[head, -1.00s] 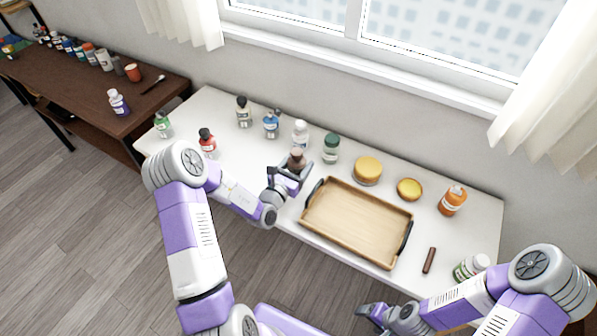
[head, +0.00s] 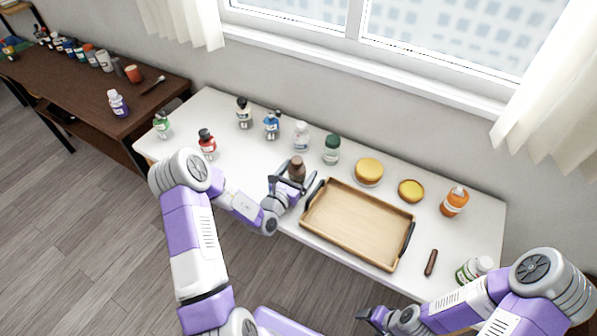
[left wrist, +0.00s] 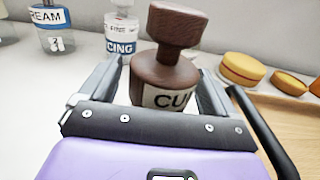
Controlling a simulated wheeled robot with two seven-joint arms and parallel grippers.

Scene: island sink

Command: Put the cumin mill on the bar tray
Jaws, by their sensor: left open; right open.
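The cumin mill (head: 297,168) is a dark brown wooden mill with a pale label starting "CU". It stands upright on the white table, left of the bar tray. My left gripper (head: 292,183) is open, with the mill between or just beyond its fingers; in the left wrist view the mill (left wrist: 165,70) shows between the two fingers (left wrist: 160,90). The bar tray (head: 345,187) is a wooden tray with dark handles, empty, just right of the left gripper. My right gripper (head: 368,317) is open and empty, low in the head view, off the table's front edge.
A clear-glass white-labelled bottle (head: 302,137) and a green-capped jar (head: 332,149) stand behind the mill. Yellow-lidded tins (head: 369,170), an orange bottle (head: 455,201) and a brown stick-like object (head: 431,262) lie around the tray. A red bottle (head: 207,143) stands left.

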